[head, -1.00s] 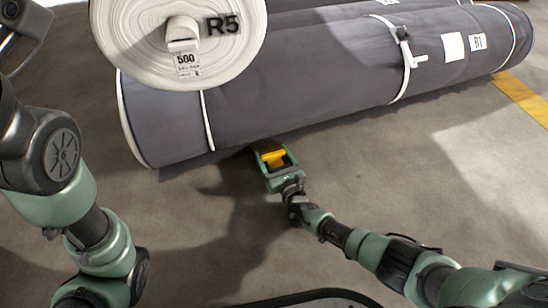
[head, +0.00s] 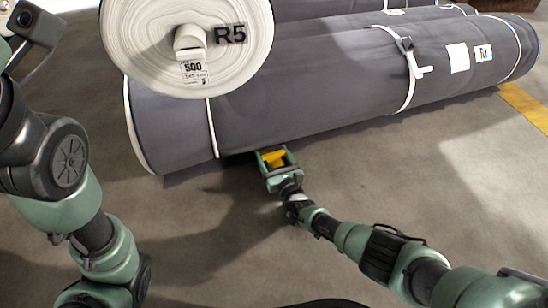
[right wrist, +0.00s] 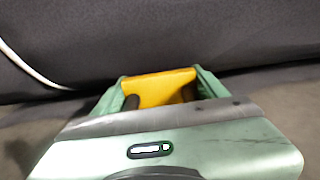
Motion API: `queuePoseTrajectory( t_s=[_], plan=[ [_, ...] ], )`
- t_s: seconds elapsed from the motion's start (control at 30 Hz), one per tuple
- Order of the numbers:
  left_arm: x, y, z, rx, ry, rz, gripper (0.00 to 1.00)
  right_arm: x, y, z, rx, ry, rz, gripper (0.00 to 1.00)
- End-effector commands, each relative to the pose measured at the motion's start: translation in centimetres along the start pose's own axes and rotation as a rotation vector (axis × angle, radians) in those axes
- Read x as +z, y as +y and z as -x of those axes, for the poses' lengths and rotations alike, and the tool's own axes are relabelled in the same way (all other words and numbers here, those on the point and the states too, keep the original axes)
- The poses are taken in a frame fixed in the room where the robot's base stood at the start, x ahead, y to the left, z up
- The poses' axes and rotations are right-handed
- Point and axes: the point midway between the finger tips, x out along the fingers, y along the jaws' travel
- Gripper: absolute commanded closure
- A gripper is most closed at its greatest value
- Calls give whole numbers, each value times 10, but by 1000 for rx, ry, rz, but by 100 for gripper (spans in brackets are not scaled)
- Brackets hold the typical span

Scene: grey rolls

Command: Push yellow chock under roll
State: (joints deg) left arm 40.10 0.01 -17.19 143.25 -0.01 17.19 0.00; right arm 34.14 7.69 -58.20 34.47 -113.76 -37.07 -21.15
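The yellow chock (head: 273,158) is low at the near lower edge of the grey roll marked R1 (head: 330,100). My right gripper (head: 270,152) has its green fingers on both sides of the chock, and it points at the roll. In the right wrist view the chock (right wrist: 160,88) fills the space between the fingers (right wrist: 160,96), with the roll's dark side (right wrist: 230,35) right behind it. Whether the chock touches the roll is hidden. My left arm stands at the left of the head view; its fingertips are not in view.
A white roll marked R5 (head: 140,45) sticks out above the grey roll at the upper left. White straps (head: 411,75) go around the grey roll. The concrete floor (head: 440,190) in front is clear, with a yellow line (head: 525,105) at the right.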

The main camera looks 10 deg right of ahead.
Motion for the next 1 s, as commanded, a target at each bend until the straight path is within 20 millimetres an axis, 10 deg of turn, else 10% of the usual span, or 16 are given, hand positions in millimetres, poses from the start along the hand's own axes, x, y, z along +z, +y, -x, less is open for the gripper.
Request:
queuePoseTrajectory(
  t_s=[0.1,0.47,1.0],
  plan=[
    [0,0,0,0,0,0,64,-3,0,1,0,7,0,2],
    [1,-1,-3,0,0,0,64,-2,0,5,0,9,0,2],
    [16,-9,-46,0,0,0,64,-1,0,77,1,6,0,2]
  ],
)
